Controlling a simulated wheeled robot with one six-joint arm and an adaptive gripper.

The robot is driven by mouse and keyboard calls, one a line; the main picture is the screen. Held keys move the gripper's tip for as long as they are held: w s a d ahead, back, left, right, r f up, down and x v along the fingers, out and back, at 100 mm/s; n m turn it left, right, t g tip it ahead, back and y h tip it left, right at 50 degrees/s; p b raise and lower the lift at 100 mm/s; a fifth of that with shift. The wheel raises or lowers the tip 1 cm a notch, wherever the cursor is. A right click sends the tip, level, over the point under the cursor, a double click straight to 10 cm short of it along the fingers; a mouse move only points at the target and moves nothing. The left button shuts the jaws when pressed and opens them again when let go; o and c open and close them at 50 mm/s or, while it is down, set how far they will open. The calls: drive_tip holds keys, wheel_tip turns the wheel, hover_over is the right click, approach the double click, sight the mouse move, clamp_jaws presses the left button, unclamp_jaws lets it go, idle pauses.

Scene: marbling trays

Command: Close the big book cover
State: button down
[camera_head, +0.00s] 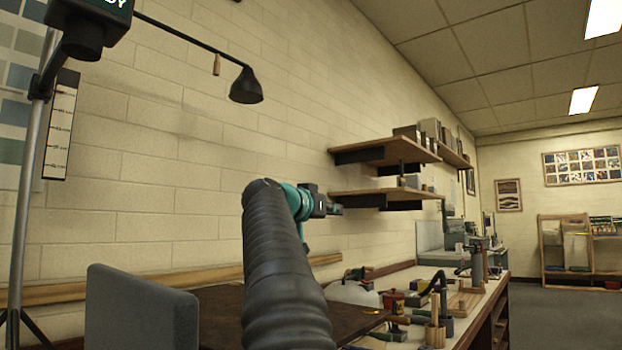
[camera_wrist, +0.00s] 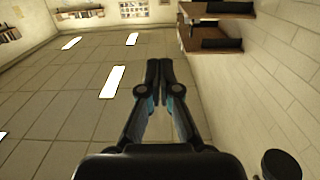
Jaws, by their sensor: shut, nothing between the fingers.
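A dark brown flat panel (camera_head: 222,312) lies low in the head view, partly hidden behind my arm. It may be the big book cover, but I cannot tell for sure. My gripper (camera_head: 337,210) is raised well above it, in front of the wall. Its two black fingers also show in the wrist view (camera_wrist: 166,65), shut together with nothing between them.
A grey upright panel (camera_head: 141,312) stands at the lower left. A workbench (camera_head: 487,302) with pots and tools runs to the right. Wall shelves (camera_head: 385,150) are beyond my gripper. A black lamp (camera_head: 246,87) hangs at upper left, beside a metal stand (camera_head: 24,200).

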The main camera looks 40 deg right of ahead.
drive_tip(key=d+f+y, duration=0.1)
drive_tip(key=d+f, duration=0.2)
drive_tip(key=f, duration=0.2)
drive_tip(key=d+f+y, duration=0.2)
drive_tip(key=d+f, duration=0.1)
drive_tip(key=f, duration=0.3)
drive_tip(key=w+d+f+y, duration=0.1)
drive_tip(key=d+f+y, duration=0.1)
drive_tip(key=f, duration=0.3)
drive_tip(key=shift+d+f+g, duration=0.4)
drive_tip(key=shift+w+f+y, duration=0.1)
drive_tip(key=shift+f+y, duration=0.3)
drive_tip(key=shift+f, duration=0.05)
drive_tip(key=v, duration=1.2)
